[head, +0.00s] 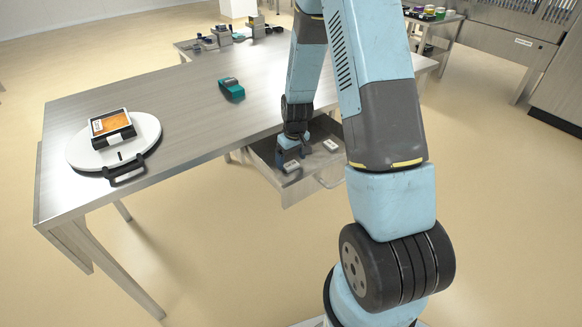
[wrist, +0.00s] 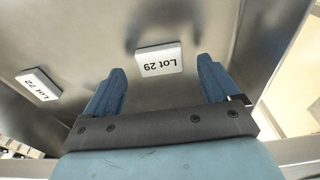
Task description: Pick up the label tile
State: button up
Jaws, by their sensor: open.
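Two white label tiles lie on the metal floor of an open drawer. In the wrist view, the tile reading "Lot 29" (wrist: 159,60) lies ahead of my gripper (wrist: 161,74), between the lines of its two blue fingers, which are spread apart and empty. The tile reading "Lot 72" (wrist: 38,85) lies to the left, outside the fingers. In the head view, my gripper (head: 290,155) points down into the drawer above one tile (head: 290,166); the other tile (head: 330,145) lies to the right. I cannot tell the exact gap between fingertips and tile.
The drawer (head: 315,181) is pulled out under the steel table (head: 185,95), its walls close around my gripper. On the table are a round white board (head: 80,150) bearing a black tray (head: 112,128) with orange contents, and a teal device (head: 232,89).

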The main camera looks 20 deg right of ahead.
jog(key=shift+w+f, duration=0.1)
jog(key=shift+f, duration=1)
jog(key=c, duration=1.1)
jog(key=shift+r, duration=0.1)
